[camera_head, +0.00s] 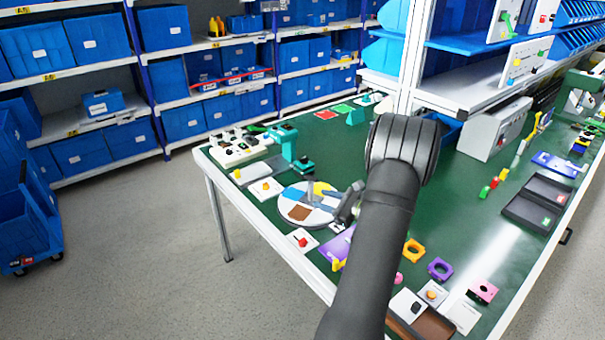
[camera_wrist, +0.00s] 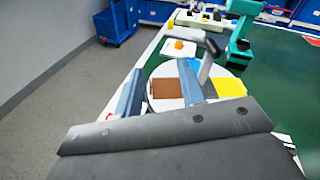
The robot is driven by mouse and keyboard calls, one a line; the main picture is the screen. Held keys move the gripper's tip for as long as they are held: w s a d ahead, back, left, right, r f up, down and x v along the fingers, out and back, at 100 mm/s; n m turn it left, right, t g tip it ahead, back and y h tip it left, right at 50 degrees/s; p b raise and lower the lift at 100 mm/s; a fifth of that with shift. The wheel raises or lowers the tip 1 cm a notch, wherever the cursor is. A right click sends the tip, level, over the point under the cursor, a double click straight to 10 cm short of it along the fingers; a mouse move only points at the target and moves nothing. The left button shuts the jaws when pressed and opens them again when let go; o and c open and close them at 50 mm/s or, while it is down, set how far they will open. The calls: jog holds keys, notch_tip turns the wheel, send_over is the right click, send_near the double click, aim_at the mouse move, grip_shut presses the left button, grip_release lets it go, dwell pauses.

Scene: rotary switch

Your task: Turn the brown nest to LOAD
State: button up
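The white round turntable (camera_head: 283,203) lies on the green bench, with coloured nests on it. The brown nest (camera_head: 299,212) is at its near side in the head view; blue (camera_head: 295,194) and yellow (camera_head: 323,188) nests are farther back. A grey handle (camera_head: 309,196) rises from the disc's middle. My gripper (camera_head: 347,202) is at the disc's right edge. In the wrist view, my gripper (camera_wrist: 161,70) is open, its two fingers apart. The brown nest (camera_wrist: 164,88) shows between them. The grey handle (camera_wrist: 208,60) stands just right of the right finger. I cannot read a LOAD mark.
A teal press (camera_head: 287,143) stands behind the disc. A white plate with a red button (camera_head: 302,239) lies in front, and one with an orange knob (camera_head: 266,187) lies left. A purple part (camera_head: 337,247) lies near my arm. Open floor is left of the bench.

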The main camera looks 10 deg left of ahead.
jog(key=s+a+r+n+g+h, duration=0.3)
jog(key=s+a+n+g+h, duration=0.5)
jog(key=n, duration=0.9)
notch_tip(320, 180, up, 11)
jog(key=w+d+n+h, duration=0.1)
jog(key=n+h, duration=0.5)
jog(key=n, duration=0.6)
jog(key=shift+w+d+f+h, duration=0.2)
jog(key=shift+w+d+h, duration=0.1)
jog(key=shift+w, duration=0.2)
